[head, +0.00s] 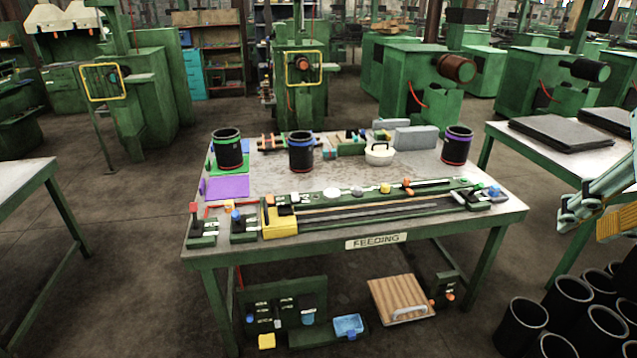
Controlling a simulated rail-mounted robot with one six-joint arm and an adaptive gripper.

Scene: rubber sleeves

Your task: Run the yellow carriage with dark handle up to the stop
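The yellow carriage (280,228) sits at the left end of a long green rail track (375,212) along the front of the feeding table. Its dark handle (267,212) stands up at its left side. A green block with knobs (480,197) is at the track's right end; it looks like the stop, though its detail is too small to be sure. A long bare stretch of track lies between carriage and block. A pale part of my arm, seemingly with my gripper (578,208), shows at the right edge, beyond the table and away from the carriage. Its finger opening is unclear.
Small levers (202,228) stand left of the carriage. Dark cups with coloured bands (302,152), a white pot (380,154) and grey blocks (415,137) stand further back. Small coloured knobs line the strip behind the track. Black bins (520,325) crowd the floor at right.

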